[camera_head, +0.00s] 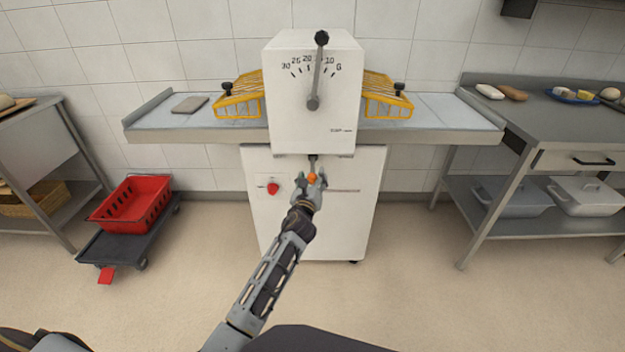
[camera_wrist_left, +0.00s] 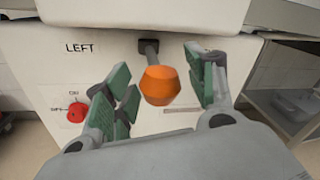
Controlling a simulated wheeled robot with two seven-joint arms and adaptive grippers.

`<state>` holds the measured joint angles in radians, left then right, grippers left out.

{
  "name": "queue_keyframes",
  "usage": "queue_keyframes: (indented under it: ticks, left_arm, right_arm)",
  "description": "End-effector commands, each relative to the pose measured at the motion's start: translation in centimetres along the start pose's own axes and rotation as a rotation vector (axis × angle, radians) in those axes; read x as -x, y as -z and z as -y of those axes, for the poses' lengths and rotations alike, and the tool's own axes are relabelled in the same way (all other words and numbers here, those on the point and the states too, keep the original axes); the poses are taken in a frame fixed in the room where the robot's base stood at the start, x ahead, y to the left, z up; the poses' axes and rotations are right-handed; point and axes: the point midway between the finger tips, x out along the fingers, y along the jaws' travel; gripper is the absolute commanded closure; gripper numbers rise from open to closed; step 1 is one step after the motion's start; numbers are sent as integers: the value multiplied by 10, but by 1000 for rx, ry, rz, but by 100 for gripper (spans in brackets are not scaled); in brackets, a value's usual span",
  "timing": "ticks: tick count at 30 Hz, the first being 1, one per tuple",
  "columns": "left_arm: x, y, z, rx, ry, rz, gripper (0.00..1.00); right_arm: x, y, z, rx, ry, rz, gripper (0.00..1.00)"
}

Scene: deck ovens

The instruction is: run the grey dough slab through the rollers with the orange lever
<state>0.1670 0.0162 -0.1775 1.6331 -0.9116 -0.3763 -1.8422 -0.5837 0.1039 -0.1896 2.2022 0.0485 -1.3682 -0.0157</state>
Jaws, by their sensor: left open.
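The grey dough slab (camera_head: 190,104) lies flat on the left belt (camera_head: 160,118) of the white dough sheeter (camera_head: 313,130). The rollers are hidden inside the housing. The orange lever knob (camera_head: 312,177) sits on a short dark stem at the front of the machine, below the housing. My left gripper (camera_head: 312,182) is open, with its fingers on either side of the knob. In the left wrist view the orange knob (camera_wrist_left: 160,86) sits between the green-padded fingers, with gaps visible on both sides. My right gripper is not in view.
Yellow wire guards (camera_head: 240,97) flank the housing. A black-knobbed dial handle (camera_head: 318,70) stands on its face, and a red switch (camera_head: 273,188) is left of the lever. A red crate (camera_head: 132,203) on a dolly stands left; a steel table (camera_head: 560,115) stands right.

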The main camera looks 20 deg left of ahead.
Motion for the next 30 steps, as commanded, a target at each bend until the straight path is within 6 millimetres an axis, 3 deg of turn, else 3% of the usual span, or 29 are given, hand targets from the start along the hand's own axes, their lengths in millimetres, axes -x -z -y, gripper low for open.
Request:
queue_keyframes:
  ticks: [2,14,30]
  left_arm:
    - [0,0,0,0,0,0,47]
    - [0,0,0,0,0,0,98]
    - [-8,6,5,1,-9,1,100]
  right_arm:
    - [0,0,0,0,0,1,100]
    - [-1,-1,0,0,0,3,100]
    - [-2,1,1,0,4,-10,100]
